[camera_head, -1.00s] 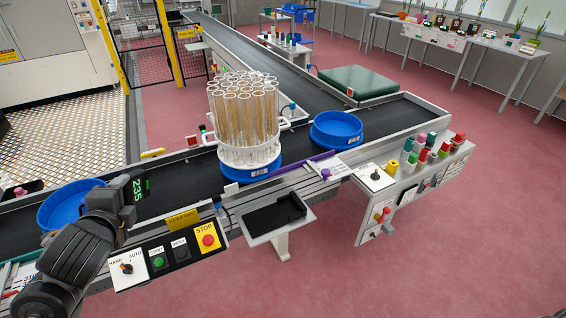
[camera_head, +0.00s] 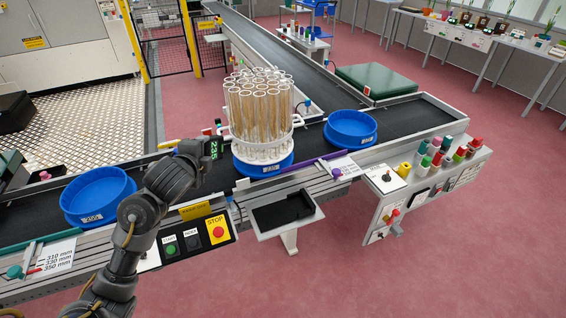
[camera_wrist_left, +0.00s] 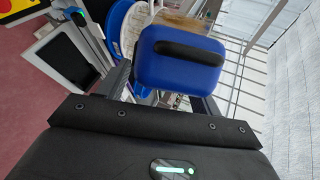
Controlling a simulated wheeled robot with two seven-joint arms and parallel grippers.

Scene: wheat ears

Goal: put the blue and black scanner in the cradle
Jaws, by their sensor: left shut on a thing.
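The blue and black scanner (camera_wrist_left: 180,68) shows in the left wrist view as a blue block with a black band on its face. My left gripper (camera_wrist_left: 165,92) is shut on it, one finger at each side. In the head view the left gripper (camera_head: 196,156) is over the conveyor's front edge, left of the white rack. A dark face with green digits (camera_head: 213,149) shows at its tip; the scanner's blue body is hidden there. The cradle (camera_head: 282,212), a black tray on a white stand, is empty, to the gripper's lower right. It also shows in the left wrist view (camera_wrist_left: 70,55). My right gripper is out of view.
A rack of tall clear tubes (camera_head: 260,110) stands on the conveyor close right of the gripper. Blue round trays (camera_head: 98,196) and (camera_head: 350,128) are on the belt.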

